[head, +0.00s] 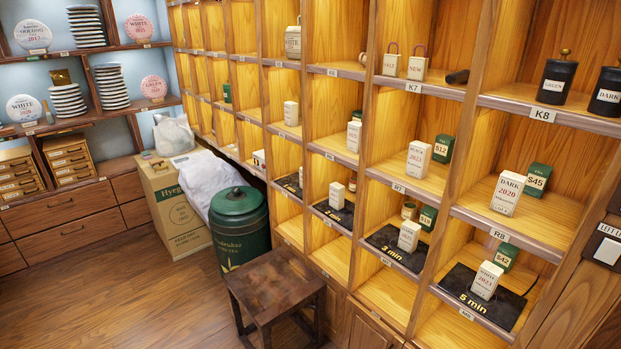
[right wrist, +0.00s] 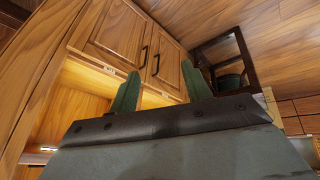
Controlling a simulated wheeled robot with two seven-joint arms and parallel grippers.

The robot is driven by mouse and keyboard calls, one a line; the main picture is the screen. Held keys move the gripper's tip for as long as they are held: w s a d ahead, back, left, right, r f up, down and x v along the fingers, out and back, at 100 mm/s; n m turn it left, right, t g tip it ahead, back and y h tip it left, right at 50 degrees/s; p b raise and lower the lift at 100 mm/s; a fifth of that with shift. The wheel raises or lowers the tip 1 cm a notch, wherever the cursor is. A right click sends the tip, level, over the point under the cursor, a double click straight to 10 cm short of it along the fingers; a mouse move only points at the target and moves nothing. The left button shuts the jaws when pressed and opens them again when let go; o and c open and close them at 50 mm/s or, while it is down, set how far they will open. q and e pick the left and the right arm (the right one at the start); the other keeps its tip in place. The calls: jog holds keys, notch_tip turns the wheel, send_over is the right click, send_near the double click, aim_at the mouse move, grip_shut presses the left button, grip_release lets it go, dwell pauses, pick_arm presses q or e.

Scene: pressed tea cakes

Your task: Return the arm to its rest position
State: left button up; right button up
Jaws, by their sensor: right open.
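My right gripper (right wrist: 160,95) shows in the right wrist view with its two green fingers spread apart and nothing between them. Beyond the fingers are wooden cabinet doors (right wrist: 112,38) with dark handles. No gripper or arm of mine shows in the head view. My left gripper is in neither view.
A tall wooden cubby shelf (head: 395,65) holds labelled boxes and canisters. A dark wooden stool (head: 275,283) stands before it, beside a green tin (head: 240,225) and a cardboard box (head: 172,205). Wooden floor (head: 120,290) at the left is clear.

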jog(key=s+f+g, duration=0.1)
jog(key=s+f, duration=0.3)
jog(key=s, duration=0.8)
jog(key=s+d+f+g+b, duration=0.1)
jog(key=s+f, duration=0.4)
jog(key=s, duration=0.8)
jog(key=s+d+f+g+y+b, duration=0.1)
jog(key=s+f, duration=0.4)
jog(key=s, duration=0.7)
jog(key=shift+s+f+n+g, duration=0.15)
jog(key=shift+s+n+g, duration=0.15)
jog(key=shift+g, duration=0.3)
